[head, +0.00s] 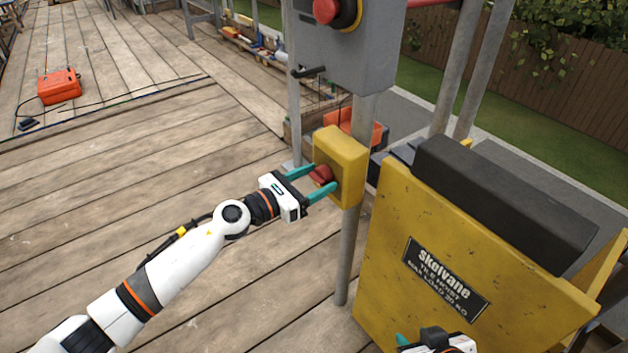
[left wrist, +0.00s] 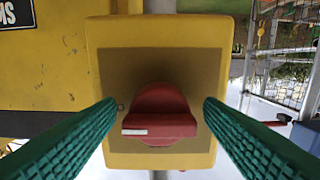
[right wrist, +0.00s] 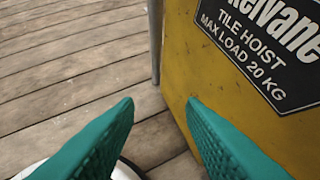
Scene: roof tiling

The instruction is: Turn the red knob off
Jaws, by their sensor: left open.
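The red knob (head: 321,174) sits on a yellow switch box (head: 349,152) fixed to a grey post. In the left wrist view the knob (left wrist: 159,113) is near the middle, with a white mark on the left part of its handle. My left gripper (head: 321,181) is open, with its teal fingers on either side of the knob; in the left wrist view gaps show between the knob and both fingers. My right gripper (right wrist: 160,105) is open and empty, beside the yellow tile hoist; only a bit of it shows at the bottom of the head view.
The yellow hoist body (head: 395,220) with a black top pad (head: 500,200) stands right of the post. A grey control box (head: 350,60) with a red button (head: 326,10) is above the switch box. An orange case (head: 59,87) lies far left on the wooden deck.

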